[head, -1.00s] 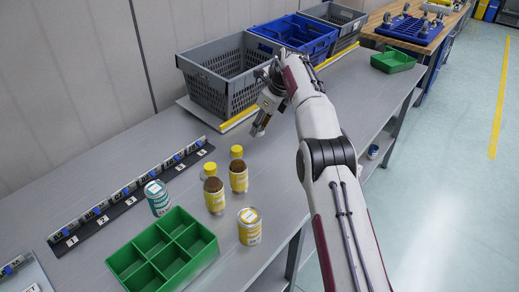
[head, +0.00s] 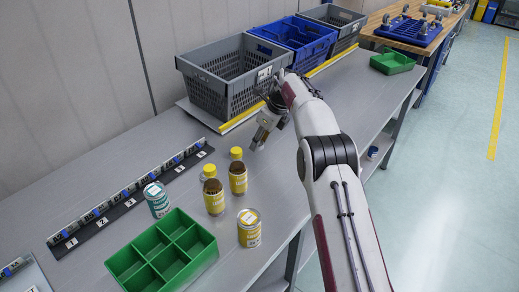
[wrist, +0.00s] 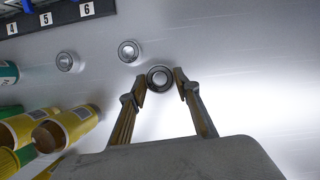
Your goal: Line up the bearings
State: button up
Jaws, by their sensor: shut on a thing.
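A round metal bearing (wrist: 160,78) sits between the fingertips of my gripper (wrist: 160,82) in the wrist view. The gripper is shut on it, one finger on either side. A second bearing (wrist: 129,51) lies on the grey bench just up and left of it. A third bearing (wrist: 66,61) lies further left. The two are apart from each other and from my gripper.
A numbered black strip (head: 128,200) runs along the back left. A grey crate (head: 225,75) stands behind. Bench right of the bearings is clear.

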aim_at(261, 145)
jog(key=shift+f, duration=1.9)
jog(key=shift+f, duration=0.1)
jog(key=o, duration=1.2)
jog(key=shift+o, duration=0.2)
jog(key=shift+v, duration=0.9)
jog(key=v, duration=1)
jog(key=shift+r, duration=0.25)
